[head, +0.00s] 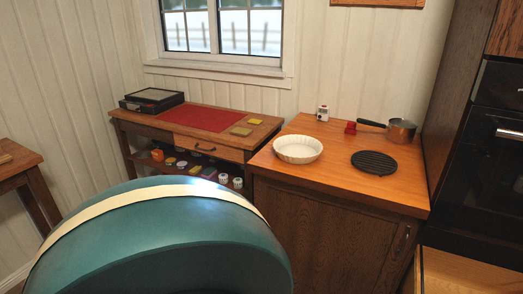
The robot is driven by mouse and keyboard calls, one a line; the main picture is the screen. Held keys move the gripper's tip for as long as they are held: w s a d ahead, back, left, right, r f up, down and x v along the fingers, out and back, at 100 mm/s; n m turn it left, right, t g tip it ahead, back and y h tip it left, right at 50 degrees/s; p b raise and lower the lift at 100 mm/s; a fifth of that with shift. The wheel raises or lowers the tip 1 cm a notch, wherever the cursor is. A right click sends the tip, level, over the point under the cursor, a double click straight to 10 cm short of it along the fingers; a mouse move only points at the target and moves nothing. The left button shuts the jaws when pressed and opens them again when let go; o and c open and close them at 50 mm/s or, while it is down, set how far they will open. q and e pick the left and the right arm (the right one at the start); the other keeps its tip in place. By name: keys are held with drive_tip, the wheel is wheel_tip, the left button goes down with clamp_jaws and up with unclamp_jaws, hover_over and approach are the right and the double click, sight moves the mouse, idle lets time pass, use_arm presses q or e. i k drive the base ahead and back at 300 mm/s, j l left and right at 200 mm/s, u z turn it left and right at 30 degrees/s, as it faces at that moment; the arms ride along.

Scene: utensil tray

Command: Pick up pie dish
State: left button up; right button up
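The pie dish (298,149) is a round white dish with a fluted rim. It sits upright and looks empty, near the left front part of the wooden counter (340,187). Neither of my grippers shows in the head view.
On the counter are a black round trivet (374,162), a saucepan (401,131), a small red object (350,128) and a white timer (322,113). A lower desk (147,117) with a red mat (202,117) adjoins at left. A large teal rounded object (165,240) fills the foreground.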

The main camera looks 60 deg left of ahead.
sight(295, 149)
drive_tip(key=u, duration=1.85)
drive_tip(key=i+j+z, duration=0.35)
